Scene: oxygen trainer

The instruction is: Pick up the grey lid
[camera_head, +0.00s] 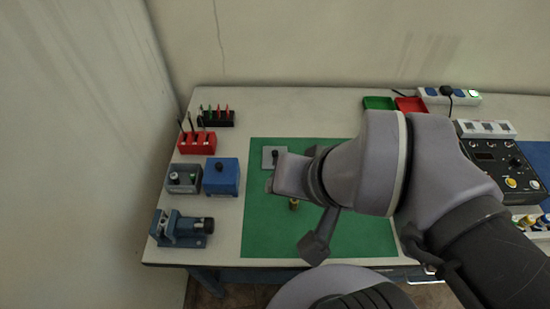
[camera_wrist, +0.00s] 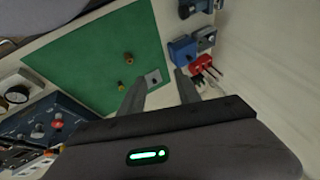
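The grey lid (camera_head: 268,160) is a small square plate with a dark knob, lying flat near the back left of the green mat (camera_head: 258,225). In the wrist view the lid (camera_wrist: 154,79) appears small, between the fingertips and closer to the left one. My gripper (camera_wrist: 160,75) is open, with nothing between its fingers, and is apart from the lid. In the head view my wrist is just right of the lid and in front of it; the fingertips are hard to make out there.
An open grey box (camera_head: 184,188) stands left of the mat, next to a closed blue box (camera_head: 221,180). A red rack (camera_head: 197,143) and a blue vise (camera_head: 178,230) stand nearby. A small brass part (camera_head: 293,204) is on the mat. A control panel (camera_head: 500,165) is at right.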

